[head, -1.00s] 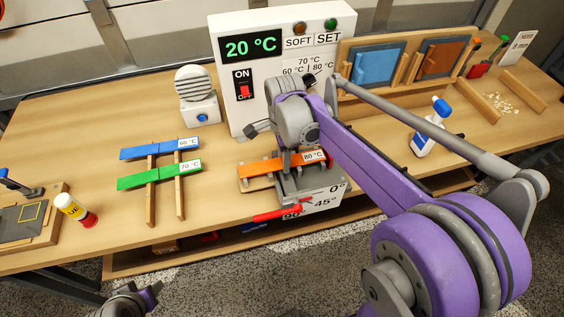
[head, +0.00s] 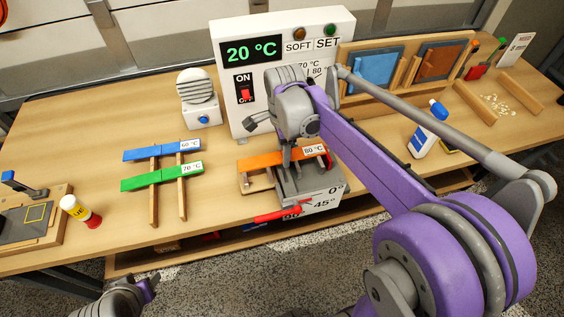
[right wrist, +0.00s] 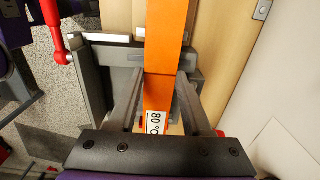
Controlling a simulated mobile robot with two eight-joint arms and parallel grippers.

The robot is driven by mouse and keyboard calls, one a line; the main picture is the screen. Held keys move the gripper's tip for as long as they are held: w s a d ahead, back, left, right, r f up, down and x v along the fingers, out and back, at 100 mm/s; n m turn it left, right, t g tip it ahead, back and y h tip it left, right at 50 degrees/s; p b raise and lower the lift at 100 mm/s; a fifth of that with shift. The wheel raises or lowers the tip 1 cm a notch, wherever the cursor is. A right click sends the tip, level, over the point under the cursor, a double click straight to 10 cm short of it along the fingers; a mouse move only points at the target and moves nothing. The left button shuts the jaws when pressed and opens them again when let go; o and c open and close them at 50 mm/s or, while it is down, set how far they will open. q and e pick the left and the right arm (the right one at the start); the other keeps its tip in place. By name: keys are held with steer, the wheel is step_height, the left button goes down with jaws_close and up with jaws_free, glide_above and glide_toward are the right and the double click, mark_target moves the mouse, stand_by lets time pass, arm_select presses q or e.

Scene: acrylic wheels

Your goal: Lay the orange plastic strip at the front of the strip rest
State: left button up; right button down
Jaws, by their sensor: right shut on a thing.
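The orange plastic strip (head: 258,160), labelled 80 °C, is above the grey bending jig (head: 312,188) with the red handle. My right gripper (head: 286,163) is shut on it from above. In the right wrist view the orange strip (right wrist: 165,42) runs between the two fingers, its label towards the wrist. I cannot tell whether it still touches the jig. The strip rest (head: 154,208) is two wooden rails at the left, with a blue strip (head: 150,152) at the back and a green strip (head: 150,181) nearer. Its front rail ends are bare. My left gripper (head: 150,287) is low at the front edge; its jaws are unclear.
The heater box (head: 230,75) reading 20 °C stands behind the jig. A small fan (head: 198,98) is behind the rest. Bench between rest and jig is clear.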

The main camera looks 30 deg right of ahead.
steer(key=shift+r, duration=0.35)
steer(key=shift+r+p, duration=0.85)
steer(key=shift+r, duration=0.55)
arm_select(q)
steer(key=shift+w+r, duration=0.3)
steer(key=shift+r, duration=0.3)
steer(key=shift+w+r, duration=0.3)
steer(key=shift+r, duration=0.25)
steer(key=shift+s, duration=0.1)
